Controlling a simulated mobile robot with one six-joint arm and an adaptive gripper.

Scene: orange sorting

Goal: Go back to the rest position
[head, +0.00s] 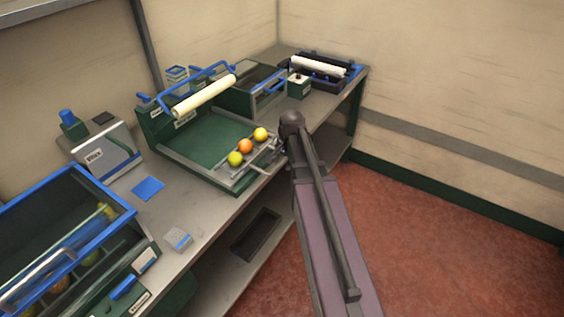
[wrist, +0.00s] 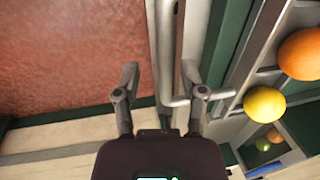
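My gripper (wrist: 160,70) is open in the wrist view, with its two fingers spread apart and no object held. A grey bar handle (wrist: 161,60) runs up between the fingers in the picture. I cannot tell whether the fingers touch it. In the head view my arm reaches to the right front of a green tray station (head: 190,150), and its end hides most of the gripper. Three fruits sit in a row on a rack there: a yellow one (head: 235,159), an orange one (head: 245,146) and a yellow-orange one (head: 261,134).
A blue-rimmed bin (head: 122,205) with several fruits stands at the near left of the grey bench (head: 185,205). A grey box (head: 100,148), a blue pad (head: 148,188) and a roller unit (head: 320,66) also stand on it. The red floor (head: 450,240) to the right is clear.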

